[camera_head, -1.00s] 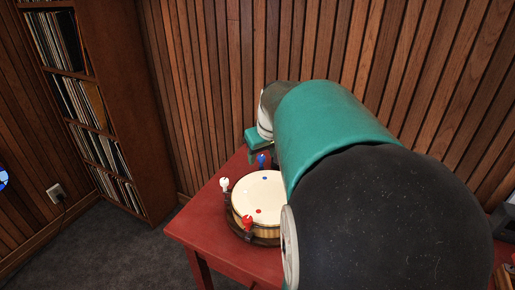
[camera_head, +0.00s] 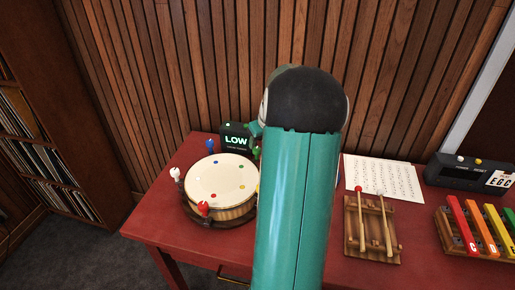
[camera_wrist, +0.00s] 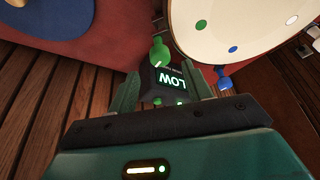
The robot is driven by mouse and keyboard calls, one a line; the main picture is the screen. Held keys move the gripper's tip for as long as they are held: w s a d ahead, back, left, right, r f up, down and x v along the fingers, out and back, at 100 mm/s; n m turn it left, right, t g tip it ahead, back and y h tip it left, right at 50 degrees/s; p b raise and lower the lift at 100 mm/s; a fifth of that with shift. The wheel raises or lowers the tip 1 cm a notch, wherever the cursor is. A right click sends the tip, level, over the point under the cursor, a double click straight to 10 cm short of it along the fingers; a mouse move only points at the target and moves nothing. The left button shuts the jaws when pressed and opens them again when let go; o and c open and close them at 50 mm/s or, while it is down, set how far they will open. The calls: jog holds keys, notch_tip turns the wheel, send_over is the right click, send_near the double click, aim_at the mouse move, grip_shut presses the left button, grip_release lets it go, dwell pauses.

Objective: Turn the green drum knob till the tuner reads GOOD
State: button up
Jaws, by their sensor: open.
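The drum (camera_head: 221,180) sits on the red table with a cream head and coloured dots. In the wrist view the green knob (camera_wrist: 160,50) stands upright from the drum's rim area, just beyond my fingertips. The tuner (camera_head: 237,139) is a dark box behind the drum and reads LOW; it also shows upside down in the wrist view (camera_wrist: 174,80). My gripper (camera_wrist: 163,74) is open, its fingers spread either side of the tuner's screen in the picture. No contact with the knob is visible.
Blue (camera_head: 210,145), white (camera_head: 176,174) and red (camera_head: 204,208) knobs ring the drum. To the right are mallets on a wooden rack (camera_head: 371,230), a sheet of paper (camera_head: 384,177), a dark device (camera_head: 462,172) and a xylophone (camera_head: 480,230). The slatted wall (camera_head: 210,60) stands behind.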

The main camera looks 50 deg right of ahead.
aim_at(257, 149)
jog(key=x, duration=0.5)
jog(key=shift+w+f, duration=0.1)
jog(key=shift+f, duration=0.15)
jog(key=c, duration=1)
